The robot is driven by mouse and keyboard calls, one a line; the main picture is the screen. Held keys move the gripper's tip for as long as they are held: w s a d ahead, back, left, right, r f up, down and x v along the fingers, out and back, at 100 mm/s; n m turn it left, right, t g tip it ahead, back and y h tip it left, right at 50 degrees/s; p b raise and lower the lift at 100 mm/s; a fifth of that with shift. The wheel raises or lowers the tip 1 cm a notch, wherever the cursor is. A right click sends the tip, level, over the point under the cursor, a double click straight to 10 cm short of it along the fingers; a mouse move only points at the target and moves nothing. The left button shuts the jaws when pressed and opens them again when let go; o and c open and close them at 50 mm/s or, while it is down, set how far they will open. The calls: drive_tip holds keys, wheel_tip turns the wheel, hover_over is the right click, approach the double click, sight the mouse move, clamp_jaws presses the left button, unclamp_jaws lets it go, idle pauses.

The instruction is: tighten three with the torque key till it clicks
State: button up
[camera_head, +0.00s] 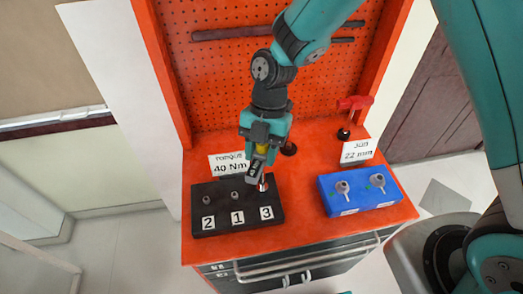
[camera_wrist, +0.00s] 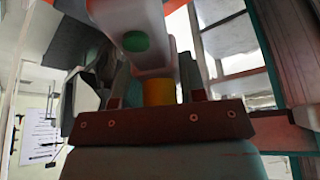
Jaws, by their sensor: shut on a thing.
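A black block (camera_head: 238,219) on the orange bench carries number plates 2 (camera_head: 208,222), 1 (camera_head: 237,218) and 3 (camera_head: 266,212) from left to right. Grey bolts show behind plates 2 and 1. My gripper (camera_head: 260,152) points down over the block's right end, behind plate 3, and is shut on the torque key (camera_head: 256,174). In the wrist view, a yellow part (camera_wrist: 159,92) of the key shows at the jaws, with a pale grey body bearing a green dot beyond. The key's lower end is at bolt three; the bolt is mostly hidden, and I cannot tell how well they are seated.
A sign reading 40 Nm (camera_head: 228,166) stands behind the block. A red T-handled tool (camera_head: 354,103) stands at the back right. A pegboard (camera_head: 225,85) rises behind.

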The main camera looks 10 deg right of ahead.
drive_tip(key=shift+f, duration=0.15)
drive_tip(key=shift+m, duration=0.4)
drive_tip(key=m, duration=0.2)
drive_tip(key=m+t+y+b, duration=0.1)
drive_tip(key=m, duration=0.1)
drive_tip(key=shift+w+a+m+y, duration=0.1)
drive_tip(key=shift+m+y, duration=0.2)
drive_tip(key=shift+m, duration=0.1)
drive_tip(key=m+t, duration=0.1)
drive_tip(key=m, duration=0.1)
drive_tip(key=m+t, duration=0.1)
drive_tip(key=m, duration=0.2)
drive_tip(key=shift+w+y+b, duration=0.15)
drive_tip(key=shift+y+b, duration=0.15)
drive_tip(key=shift+b, duration=0.1)
drive_tip(key=m+t, duration=0.2)
drive_tip(key=m, duration=0.2)
drive_tip(key=shift+w+a+m, duration=0.1)
drive_tip(key=shift+m, duration=0.2)
drive_tip(key=m+t, duration=0.1)
drive_tip(key=m, duration=0.1)
drive_tip(key=m+t+h, duration=0.1)
drive_tip(key=m, duration=0.2)
drive_tip(key=shift+w+m, duration=0.2)
drive_tip(key=shift+m, duration=0.1)
drive_tip(key=shift+n, duration=0.5)
drive_tip(key=shift+r, duration=0.25)
